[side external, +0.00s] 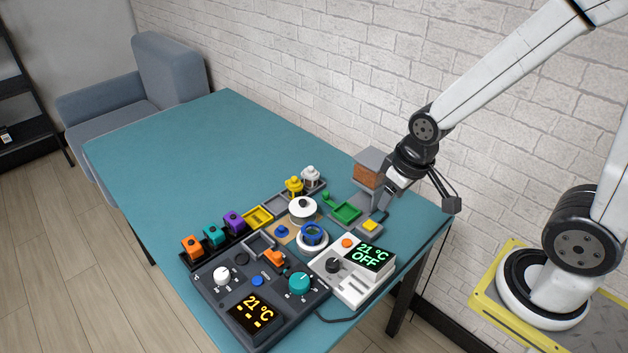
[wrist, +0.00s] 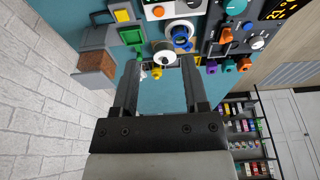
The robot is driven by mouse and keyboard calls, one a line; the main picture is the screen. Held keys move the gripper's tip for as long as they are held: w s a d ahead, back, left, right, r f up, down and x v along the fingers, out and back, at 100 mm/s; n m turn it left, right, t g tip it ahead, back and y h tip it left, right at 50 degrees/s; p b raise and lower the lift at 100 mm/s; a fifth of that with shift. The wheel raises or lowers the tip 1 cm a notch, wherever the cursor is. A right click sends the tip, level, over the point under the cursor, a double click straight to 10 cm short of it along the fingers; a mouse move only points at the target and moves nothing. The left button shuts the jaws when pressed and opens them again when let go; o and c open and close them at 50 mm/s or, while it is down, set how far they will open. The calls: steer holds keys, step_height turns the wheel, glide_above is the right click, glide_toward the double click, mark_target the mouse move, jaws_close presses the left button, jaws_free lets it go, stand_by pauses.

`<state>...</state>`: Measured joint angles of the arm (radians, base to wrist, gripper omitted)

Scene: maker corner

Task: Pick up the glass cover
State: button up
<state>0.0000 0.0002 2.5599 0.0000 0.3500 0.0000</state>
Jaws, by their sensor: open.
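A blue ring piece on a white base (side external: 313,236) stands close in front of the cover. Yellow and white knobbed pieces (side external: 295,186) stand behind it. A brown block (side external: 367,175) is near my gripper. Control panels (side external: 262,300) fill the front. The table's far left (side external: 190,140) is clear.

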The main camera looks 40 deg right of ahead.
steer(key=shift+o, duration=0.2)
steer(key=shift+o, duration=1)
steer(key=shift+w, duration=0.1)
steer(key=n+g, duration=0.3)
steer(key=n, duration=0.6)
glide_above(303, 201)
steer(key=f, duration=1.1)
steer(key=shift+s+d+f, duration=0.1)
steer(key=shift+s+f, duration=0.1)
steer(key=shift+f, duration=0.05)
steer(key=shift+w+f, duration=0.3)
steer(key=shift+f, duration=0.05)
steer(key=shift+s+f, duration=0.1)
steer(key=shift+f, duration=3.8)
